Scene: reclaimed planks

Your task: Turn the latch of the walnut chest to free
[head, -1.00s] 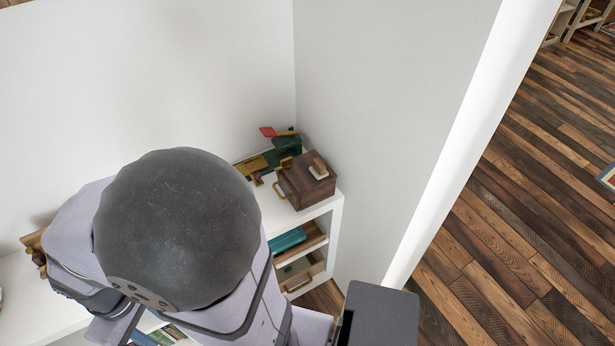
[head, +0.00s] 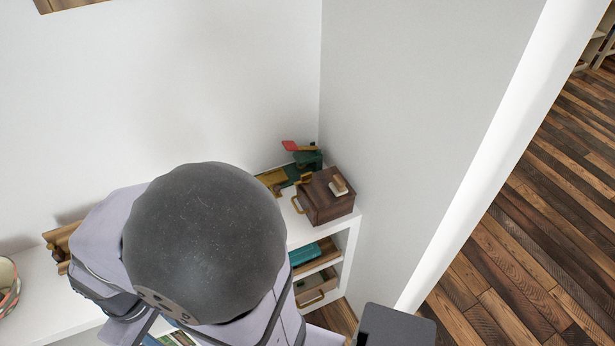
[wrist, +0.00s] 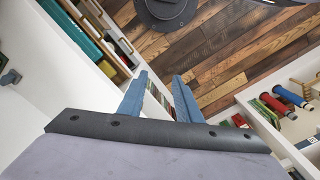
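The walnut chest (head: 325,196) is a dark brown wooden box at the right end of the white shelf top, close to the grey wall. A light-coloured piece (head: 340,186), perhaps the latch, sits on its top right; its setting is too small to read. A brass-coloured handle (head: 297,204) is on its left side. My gripper (wrist: 160,85) shows in the wrist view with two blue fingers apart and nothing between them. It points down toward the floor, away from the chest. The chest does not clearly show in the wrist view.
Green and yellow items with a red-tipped piece (head: 290,146) stand behind the chest. The shelf unit (head: 352,240) holds a teal box (head: 304,254) and a wooden drawer (head: 316,288) below. A patterned bowl (head: 8,285) is at the far left. My arm covers much of the shelf top.

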